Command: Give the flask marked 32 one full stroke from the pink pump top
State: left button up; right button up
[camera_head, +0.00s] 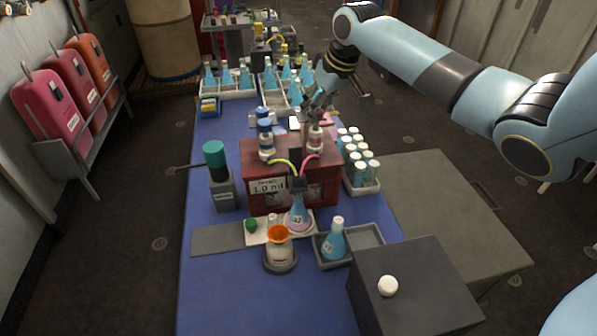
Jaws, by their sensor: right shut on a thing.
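A dark red dispenser box (262,160) stands mid-table with a label reading 1.0 ml. White bottles with pump tops sit on it. A yellow-green tube and a pink tube (309,160) run to a dark nozzle block at its front. A blue flask (299,216) stands upright under that block; its mark is small but looks like 32. My right gripper (318,108) is over the right bottle (315,138), shut on its pump top. The fingers mostly hide that top; a little pink shows beside them. My left gripper is not in view.
Another blue flask (335,240) stands in a grey tray (368,236) at front right. A green-topped dark bottle (215,158) stands left. White-capped vials (358,157) stand right of the box. The blue table's front left is clear.

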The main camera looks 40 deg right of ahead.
jog(key=shift+f+b, duration=0.3)
jog(key=shift+f, duration=0.45)
jog(key=o, duration=0.8)
jog(key=shift+o, duration=0.2)
jog(key=shift+r, duration=0.15)
notch_tip(320, 180, up, 7)
jog(key=p, duration=0.7)
jog(key=shift+p, duration=0.35)
